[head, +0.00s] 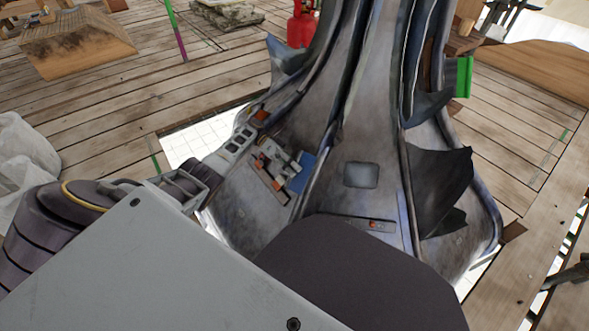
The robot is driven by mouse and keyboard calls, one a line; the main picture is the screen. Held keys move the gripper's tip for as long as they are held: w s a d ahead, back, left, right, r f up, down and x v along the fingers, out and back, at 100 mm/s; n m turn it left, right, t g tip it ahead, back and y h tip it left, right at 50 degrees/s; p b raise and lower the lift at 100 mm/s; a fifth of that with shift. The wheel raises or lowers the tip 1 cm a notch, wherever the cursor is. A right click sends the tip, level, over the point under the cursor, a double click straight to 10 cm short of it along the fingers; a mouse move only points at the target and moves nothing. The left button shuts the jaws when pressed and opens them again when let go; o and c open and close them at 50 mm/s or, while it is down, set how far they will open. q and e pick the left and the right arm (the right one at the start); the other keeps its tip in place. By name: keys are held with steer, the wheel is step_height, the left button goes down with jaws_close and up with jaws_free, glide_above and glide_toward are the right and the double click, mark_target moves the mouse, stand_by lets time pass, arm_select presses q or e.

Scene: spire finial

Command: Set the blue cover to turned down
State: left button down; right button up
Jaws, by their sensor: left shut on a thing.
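The blue cover (302,172) shows in the head view as a small blue flap beside a dark plate with orange parts (267,182), on the lower left of the grey spire (345,110). It stands tilted up from the spire's surface. My left arm comes in from the left, and my left gripper (287,165) is shut at the cover, its small grey parts right against the blue edge. The exact finger contact is too small to make out. My right gripper is not in view.
A second small plate with an orange button (369,224) and a grey square panel (361,175) are on the spire's front. Dark torn fins (445,180) jut out at right. A red gas bottle (301,25) stands behind.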

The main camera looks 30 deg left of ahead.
arm_select(q)
steer(key=c, duration=1.4)
jaws_free()
steer(key=shift+w, duration=0.1)
steer(key=shift+r, duration=5)
steer(key=shift+r, duration=0.1)
